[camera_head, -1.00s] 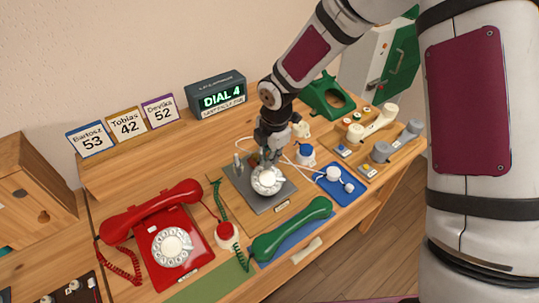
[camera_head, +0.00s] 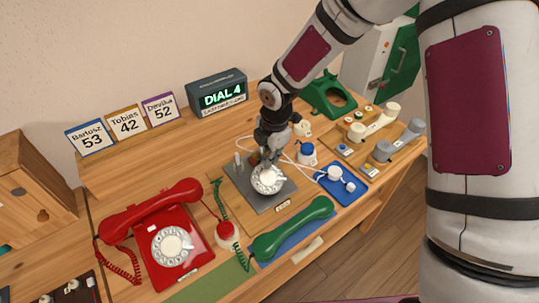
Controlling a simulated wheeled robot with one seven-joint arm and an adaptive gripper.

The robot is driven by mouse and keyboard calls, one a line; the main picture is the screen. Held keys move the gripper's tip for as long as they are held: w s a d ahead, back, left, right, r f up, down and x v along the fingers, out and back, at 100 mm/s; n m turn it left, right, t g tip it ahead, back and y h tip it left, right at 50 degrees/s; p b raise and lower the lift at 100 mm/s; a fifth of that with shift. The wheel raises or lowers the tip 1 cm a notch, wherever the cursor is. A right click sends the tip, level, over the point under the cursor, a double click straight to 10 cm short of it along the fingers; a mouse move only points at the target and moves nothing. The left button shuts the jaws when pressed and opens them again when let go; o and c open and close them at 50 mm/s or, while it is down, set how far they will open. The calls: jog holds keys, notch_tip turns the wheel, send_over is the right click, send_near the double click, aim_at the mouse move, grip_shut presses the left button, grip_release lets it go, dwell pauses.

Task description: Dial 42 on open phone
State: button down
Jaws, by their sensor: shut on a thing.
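The open phone is a grey base plate (camera_head: 243,192) on a wooden board, with its white rotary dial (camera_head: 268,180) exposed. My gripper (camera_head: 265,162) points down at the far, upper edge of the dial and is shut on it; the fingertips are small and partly hidden, so the exact finger hole cannot be told. The dark sign (camera_head: 222,98) at the back reads "DIAL 4" in green, with a smaller unreadable line below. The name card for Tobias (camera_head: 126,124) shows 42.
A red phone (camera_head: 170,243) stands on the left. A green handset (camera_head: 291,229) lies in front of the plate. A green phone shell (camera_head: 328,95), a blue tray (camera_head: 341,189) and a parts board (camera_head: 376,150) are to the right. Cards for Bartosz (camera_head: 90,138) and Devika (camera_head: 160,110) stand behind.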

jog(key=shift+d+f, duration=0.1)
dwell(0.4)
jog(key=shift+d+f, duration=0.15)
jog(key=shift+d, duration=0.35)
jog(key=shift+d, duration=0.1)
jog(key=shift+s+d+f, duration=0.2)
jog(key=shift+s+d, duration=0.05)
jog(key=shift+d, duration=0.15)
jog(key=shift+s+d, duration=0.1)
jog(key=shift+s+d+f+p, duration=0.25)
jog(key=shift+s+d+p, duration=0.05)
jog(key=shift+d, duration=0.05)
dwell(0.5)
